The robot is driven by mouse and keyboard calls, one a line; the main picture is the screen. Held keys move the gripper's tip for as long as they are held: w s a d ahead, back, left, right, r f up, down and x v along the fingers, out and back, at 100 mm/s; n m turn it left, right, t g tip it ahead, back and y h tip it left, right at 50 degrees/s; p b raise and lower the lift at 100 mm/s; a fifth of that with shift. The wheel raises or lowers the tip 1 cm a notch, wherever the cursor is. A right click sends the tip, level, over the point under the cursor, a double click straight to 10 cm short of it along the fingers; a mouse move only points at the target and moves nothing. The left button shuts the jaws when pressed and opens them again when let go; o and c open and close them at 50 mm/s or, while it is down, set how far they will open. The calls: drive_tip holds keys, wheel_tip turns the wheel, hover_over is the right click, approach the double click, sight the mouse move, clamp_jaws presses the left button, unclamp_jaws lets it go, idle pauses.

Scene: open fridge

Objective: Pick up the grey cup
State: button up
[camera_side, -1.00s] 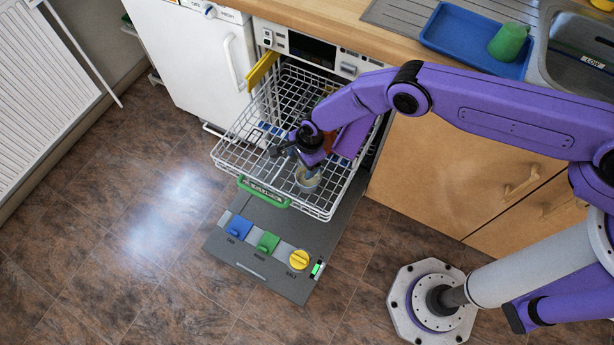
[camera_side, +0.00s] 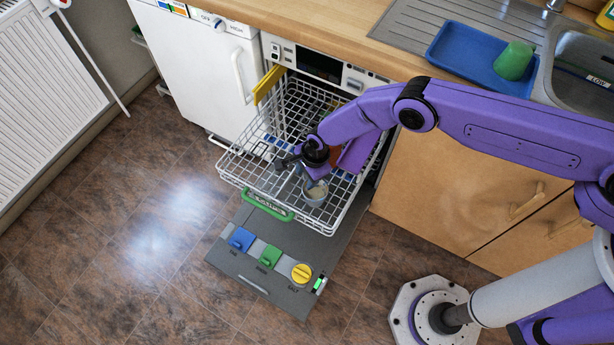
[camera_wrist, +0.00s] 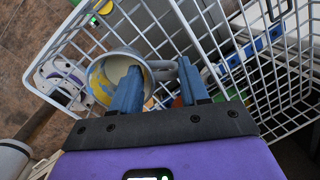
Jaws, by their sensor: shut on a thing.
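The grey cup (camera_side: 316,194) is at the front right of the white wire dishwasher rack (camera_side: 231,172). It also shows in the wrist view (camera_wrist: 104,62), with its open mouth visible and yellow on its inside. My gripper (camera_side: 306,180) reaches down at the cup from behind it. In the wrist view my gripper's two blue fingers (camera_wrist: 160,70) stand either side of the cup's handle, and the left finger overlaps the cup's rim. The gripper is shut on the cup. I cannot tell whether the cup's base touches the rack wires.
The rack is pulled out over the lowered dishwasher door (camera_side: 257,275). Rack wires surround the cup closely. A green cup (camera_side: 514,61) lies on a blue tray (camera_side: 455,50) on the counter by the sink. A white fridge (camera_side: 195,75) stands left.

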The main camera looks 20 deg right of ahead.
drive_tip(key=shift+w+a+r, duration=0.1)
drive_tip(key=shift+r, duration=0.3)
wheel_tip(320, 180, up, 2)
drive_tip(key=shift+r, duration=0.1)
drive_tip(key=s+d+r, duration=0.2)
drive_tip(key=r, duration=0.1)
drive_tip(key=s+d+r, duration=0.1)
drive_tip(key=r, duration=0.1)
drive_tip(key=shift+s+r, duration=0.15)
drive_tip(key=shift+s, duration=0.05)
drive_tip(key=shift+s+d+r, duration=0.75)
drive_tip(key=shift+s+d, duration=0.3)
drive_tip(key=shift+s, duration=0.15)
drive_tip(key=shift+s+d+r, duration=0.75)
drive_tip(key=shift+s+d, duration=0.35)
drive_tip(key=shift+s, duration=0.05)
drive_tip(key=shift+s+d+r, duration=0.75)
drive_tip(key=shift+s+d, duration=0.3)
drive_tip(key=shift+s, duration=0.15)
